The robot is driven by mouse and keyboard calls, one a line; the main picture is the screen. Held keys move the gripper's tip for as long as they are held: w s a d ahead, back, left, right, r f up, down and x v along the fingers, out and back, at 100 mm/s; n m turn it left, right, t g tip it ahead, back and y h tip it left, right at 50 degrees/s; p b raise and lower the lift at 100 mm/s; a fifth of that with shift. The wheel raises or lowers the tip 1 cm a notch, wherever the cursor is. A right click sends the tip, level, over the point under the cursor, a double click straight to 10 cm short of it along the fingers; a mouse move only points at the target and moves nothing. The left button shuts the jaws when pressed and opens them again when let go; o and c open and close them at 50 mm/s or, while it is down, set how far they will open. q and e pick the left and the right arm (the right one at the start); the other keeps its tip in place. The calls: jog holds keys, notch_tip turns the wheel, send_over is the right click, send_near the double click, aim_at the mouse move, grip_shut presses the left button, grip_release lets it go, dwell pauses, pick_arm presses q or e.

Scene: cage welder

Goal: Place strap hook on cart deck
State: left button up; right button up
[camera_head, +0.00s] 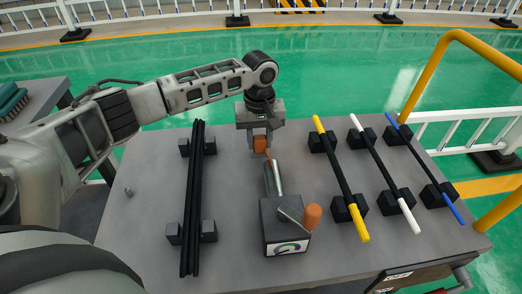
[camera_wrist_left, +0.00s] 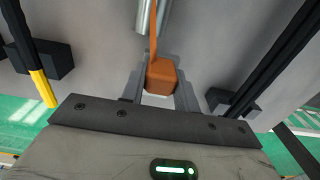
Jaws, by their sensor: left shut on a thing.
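My left gripper (camera_head: 260,137) points down over the far middle of the grey cart deck (camera_head: 330,240). It is shut on an orange block, which I take for the strap hook (camera_head: 260,144). In the left wrist view, the strap hook (camera_wrist_left: 161,78) sits between the two grey fingers (camera_wrist_left: 160,90), with a thin orange strip running from it beside a metal cylinder. I cannot tell whether the hook touches the deck. My right gripper is not in view.
A dark box with a gauge (camera_head: 286,228), a lever, an orange knob (camera_head: 312,215) and a metal cylinder (camera_head: 273,178) stands close in front of the gripper. Black bars (camera_head: 193,200) lie left; yellow-, white- and blue-ended rods (camera_head: 340,175) lie right on blocks. A yellow rail (camera_head: 440,65) borders the right.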

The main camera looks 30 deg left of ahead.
aim_at(261, 149)
pick_arm(q)
jog(key=f+b, duration=0.1)
jog(key=f, duration=0.2)
jog(key=shift+w+f, duration=0.2)
jog(key=shift+f, duration=0.15)
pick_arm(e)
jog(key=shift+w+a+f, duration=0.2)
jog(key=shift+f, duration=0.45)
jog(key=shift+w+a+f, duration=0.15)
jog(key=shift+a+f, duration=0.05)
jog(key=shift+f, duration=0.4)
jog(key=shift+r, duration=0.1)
pick_arm(q)
jog(key=o, duration=1.1)
jog(key=shift+f, duration=0.1)
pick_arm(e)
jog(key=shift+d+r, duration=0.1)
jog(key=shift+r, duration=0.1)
